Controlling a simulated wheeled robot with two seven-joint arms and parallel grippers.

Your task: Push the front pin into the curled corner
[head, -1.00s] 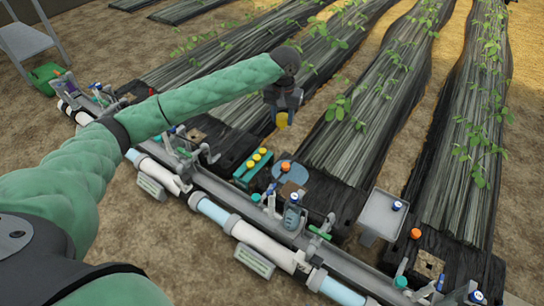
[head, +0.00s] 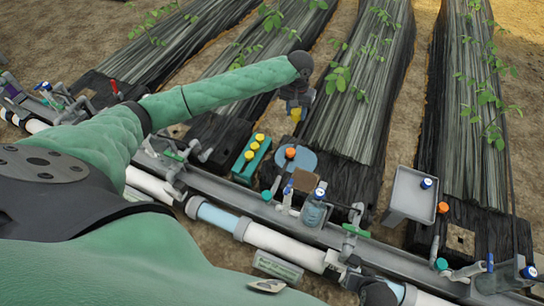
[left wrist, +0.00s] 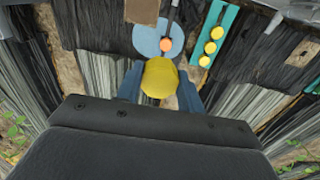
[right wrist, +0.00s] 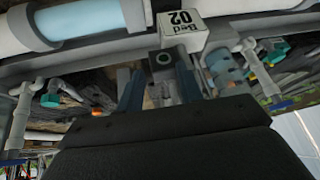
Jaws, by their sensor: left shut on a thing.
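My left gripper (head: 297,108) is shut on a yellow-headed pin (left wrist: 160,78). It holds the pin in the air over the black-covered bed, beyond the blue disc. The pin's yellow head shows between the fingers in the left wrist view; its lower part is hidden there. A teal rack (head: 243,171) with three yellow-headed pins stands left of the light blue disc (head: 308,158). I cannot make out a curled corner clearly. My right gripper (right wrist: 160,88) appears open and empty, with its fingers apart near the grey pipework.
An orange-capped item (head: 290,152) stands at the disc, near a brown square (head: 298,176). A clear blue-capped bottle (head: 314,212) stands by the grey rail. A grey tray (head: 410,192) is on the right. White pipes and valves run along the front.

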